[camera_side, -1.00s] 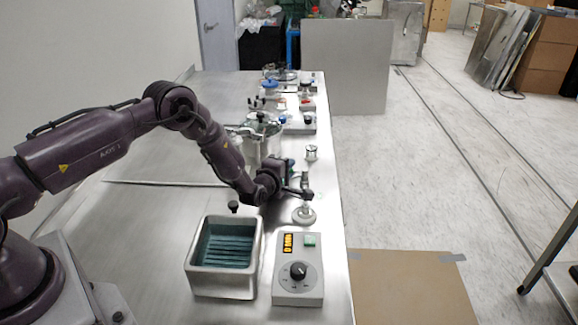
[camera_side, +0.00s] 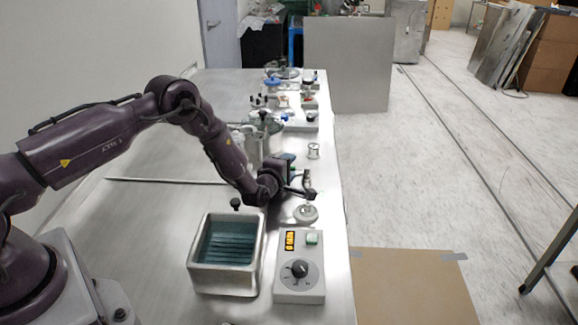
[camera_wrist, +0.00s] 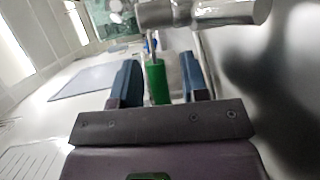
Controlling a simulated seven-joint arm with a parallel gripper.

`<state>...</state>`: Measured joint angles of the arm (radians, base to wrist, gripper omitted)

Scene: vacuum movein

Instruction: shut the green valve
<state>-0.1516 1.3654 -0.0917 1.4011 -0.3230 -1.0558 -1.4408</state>
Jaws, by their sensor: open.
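The green valve handle (camera_wrist: 157,82) shows in the wrist view as a short upright green bar on a thin metal stem. A shiny metal pipe (camera_wrist: 205,13) crosses above it. My gripper (camera_wrist: 159,68) is open, with one blue finger on each side of the green handle. A gap shows between the handle and each finger. In the side view my gripper (camera_side: 300,190) is at a small metal fitting on a round grey base (camera_side: 306,213) near the table's right edge. The green handle itself is hidden there.
A metal bath (camera_side: 227,281) and a grey control box (camera_side: 300,283) with a dial stand in front of the fitting. A small metal cylinder (camera_side: 313,151) and several lab pieces stand behind. The table's left part is clear.

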